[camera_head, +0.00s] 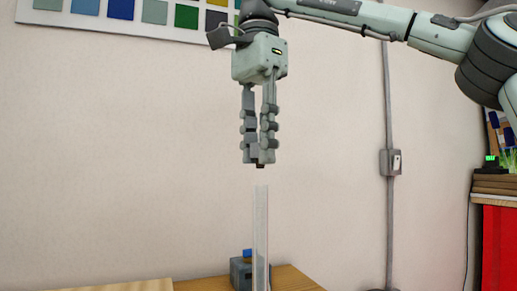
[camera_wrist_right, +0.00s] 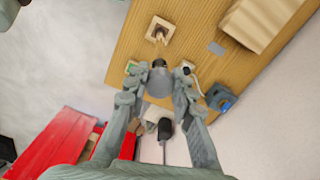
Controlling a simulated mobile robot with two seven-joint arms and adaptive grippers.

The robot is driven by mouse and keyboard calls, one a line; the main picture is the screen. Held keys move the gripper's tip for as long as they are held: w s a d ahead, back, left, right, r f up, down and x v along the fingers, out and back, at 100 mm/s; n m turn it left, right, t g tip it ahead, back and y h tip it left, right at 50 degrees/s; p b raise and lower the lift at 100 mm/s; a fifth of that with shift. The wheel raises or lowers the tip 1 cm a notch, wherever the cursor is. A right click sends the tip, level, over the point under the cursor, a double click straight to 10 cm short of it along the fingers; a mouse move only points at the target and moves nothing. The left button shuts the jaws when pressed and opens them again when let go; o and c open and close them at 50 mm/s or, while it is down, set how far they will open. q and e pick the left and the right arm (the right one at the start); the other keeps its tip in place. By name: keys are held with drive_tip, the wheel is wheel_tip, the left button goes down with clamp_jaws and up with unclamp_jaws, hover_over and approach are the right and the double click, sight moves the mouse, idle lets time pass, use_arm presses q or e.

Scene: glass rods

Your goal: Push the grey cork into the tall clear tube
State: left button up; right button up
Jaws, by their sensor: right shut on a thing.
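My right gripper (camera_head: 259,161) points straight down and is shut on the grey cork. Only a small dark end of the cork (camera_head: 260,166) shows below the fingertips; the fingers hide the rest. The tall clear tube (camera_head: 261,235) stands upright almost directly below, with a small gap between its top and the fingertips. In the right wrist view, the right gripper (camera_wrist_right: 158,72) has its fingers on both sides of the cork, whose dark end (camera_wrist_right: 159,63) shows between the tips. The tube is hard to make out there. My left gripper is not in view.
A wooden table (camera_wrist_right: 150,68) lies below, with a pale square stand (camera_wrist_right: 160,29), a beige block (camera_wrist_right: 262,22) and a blue-grey box (camera_wrist_right: 220,97). A red cabinet (camera_head: 497,245) stands at the right. The air around the tube is clear.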

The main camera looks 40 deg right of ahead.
drive_tip(key=shift+r, duration=0.15)
idle(0.6)
drive_tip(key=o, duration=0.6)
drive_tip(key=shift+c, duration=0.2)
